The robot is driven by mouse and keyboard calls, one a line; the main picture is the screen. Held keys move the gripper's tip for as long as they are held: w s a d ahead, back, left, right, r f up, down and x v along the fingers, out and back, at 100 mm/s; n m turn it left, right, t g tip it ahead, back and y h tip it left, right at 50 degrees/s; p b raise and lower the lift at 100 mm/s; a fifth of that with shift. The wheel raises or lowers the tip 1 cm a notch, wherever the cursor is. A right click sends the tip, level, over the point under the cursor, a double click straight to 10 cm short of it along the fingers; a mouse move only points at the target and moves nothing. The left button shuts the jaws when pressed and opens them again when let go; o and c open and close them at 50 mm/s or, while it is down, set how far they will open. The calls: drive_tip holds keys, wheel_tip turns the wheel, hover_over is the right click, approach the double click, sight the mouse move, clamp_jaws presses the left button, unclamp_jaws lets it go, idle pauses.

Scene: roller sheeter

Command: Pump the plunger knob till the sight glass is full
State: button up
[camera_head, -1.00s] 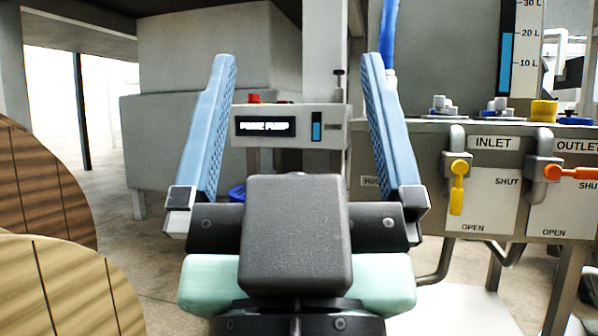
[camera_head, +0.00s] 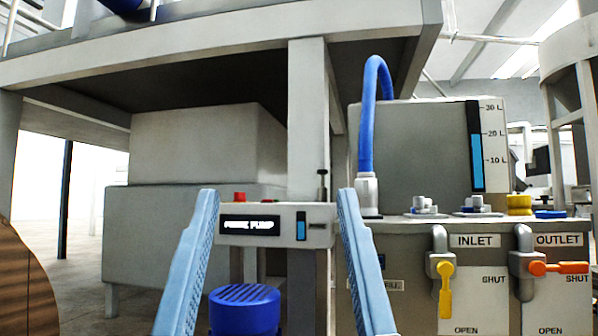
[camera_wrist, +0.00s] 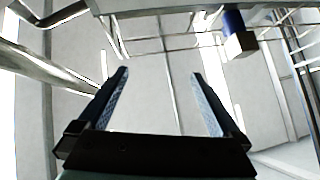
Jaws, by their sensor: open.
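The plunger knob (camera_head: 322,173) is a small dark cap on a thin post at the right end of the grey PRIME PUMP box (camera_head: 272,213). A small upright sight glass (camera_head: 300,227) on the box's front shows blue, but its exact level is too small to read. My gripper (camera_head: 278,192) has two light-blue fingers spread wide, with the box seen between them. The knob appears between the fingertips, nearer the right one, with no contact visible. The wrist view shows the fingers (camera_wrist: 160,73) open and empty, facing a pale wall. The knob is not recognisable there.
A red button (camera_head: 240,196) sits on the box's left. A grey tank with a litre gauge (camera_head: 477,150), blue to about 20 L, stands right. A blue hose (camera_head: 367,120), yellow inlet lever (camera_head: 445,290) and orange outlet lever (camera_head: 560,267) are also there. A blue ribbed cylinder (camera_head: 244,312) stands below.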

clamp_jaws()
idle(0.3)
idle(1.2)
